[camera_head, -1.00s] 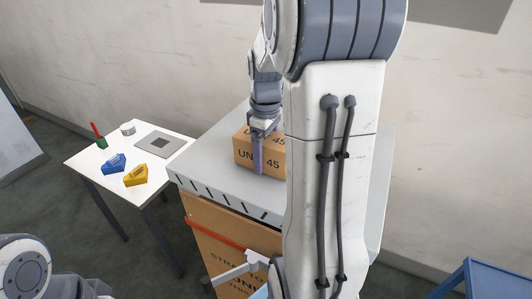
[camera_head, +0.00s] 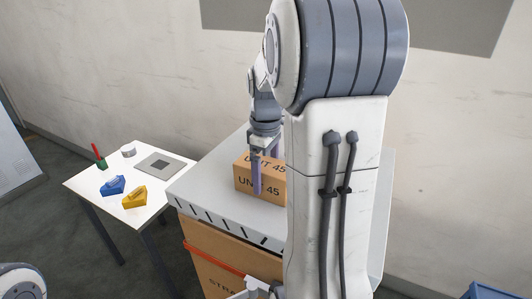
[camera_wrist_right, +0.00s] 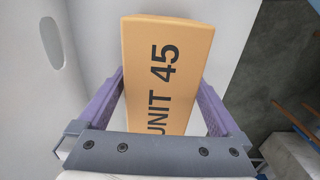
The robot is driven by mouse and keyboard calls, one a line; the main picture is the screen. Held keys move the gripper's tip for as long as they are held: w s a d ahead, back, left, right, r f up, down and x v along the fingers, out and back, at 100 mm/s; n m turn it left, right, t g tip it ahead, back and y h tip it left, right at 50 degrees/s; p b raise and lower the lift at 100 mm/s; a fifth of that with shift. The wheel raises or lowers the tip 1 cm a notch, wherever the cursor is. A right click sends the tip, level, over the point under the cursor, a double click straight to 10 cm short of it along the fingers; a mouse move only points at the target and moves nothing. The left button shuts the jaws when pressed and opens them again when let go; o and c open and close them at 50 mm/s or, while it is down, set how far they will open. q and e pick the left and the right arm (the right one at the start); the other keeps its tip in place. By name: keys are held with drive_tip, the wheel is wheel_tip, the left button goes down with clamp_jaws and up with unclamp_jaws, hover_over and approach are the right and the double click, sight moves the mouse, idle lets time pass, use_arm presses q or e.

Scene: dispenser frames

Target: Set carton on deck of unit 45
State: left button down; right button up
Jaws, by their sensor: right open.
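The carton (camera_head: 244,180) is a brown box marked UNIT 45. It rests on the pale grey deck (camera_head: 205,190) of a wheeled-out unit or stand, near its middle. My right gripper (camera_head: 263,178) reaches down over the carton from above, its purple fingers open on either side of it. In the right wrist view the carton (camera_wrist_right: 165,65) lies between the two fingers (camera_wrist_right: 160,82), with a gap showing beside them. My right forearm hides the carton's right part and much of the deck. My left gripper is not seen; only a bit of my left arm shows at the lower left.
A white side table (camera_head: 95,180) at left holds a blue block (camera_head: 113,186), a yellow block (camera_head: 134,198), a grey plate (camera_head: 160,167) and small items. A large brown box (camera_head: 215,265) with a red strap stands under the deck. A blue frame (camera_head: 490,291) is at lower right.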

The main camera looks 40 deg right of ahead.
wheel_tip(320, 180, up, 10)
drive_tip(key=shift+f+b, duration=0.15)
drive_tip(key=shift+b, duration=0.2)
drive_tip(key=s+a+f+n, duration=0.1)
drive_tip(key=a+f, duration=0.3)
drive_tip(key=a, duration=0.7)
drive_tip(key=s+a+f+n, duration=0.1)
drive_tip(key=s+a+f, duration=0.15)
drive_tip(key=a, duration=0.85)
drive_tip(key=s+a+f+y, duration=0.1)
drive_tip(key=s+a+f, duration=0.7)
drive_tip(key=s, duration=0.4)
drive_tip(key=shift+a+n, duration=0.3)
drive_tip(key=shift+a, duration=0.3)
wheel_tip(320, 180, down, 4)
drive_tip(key=b, duration=0.4)
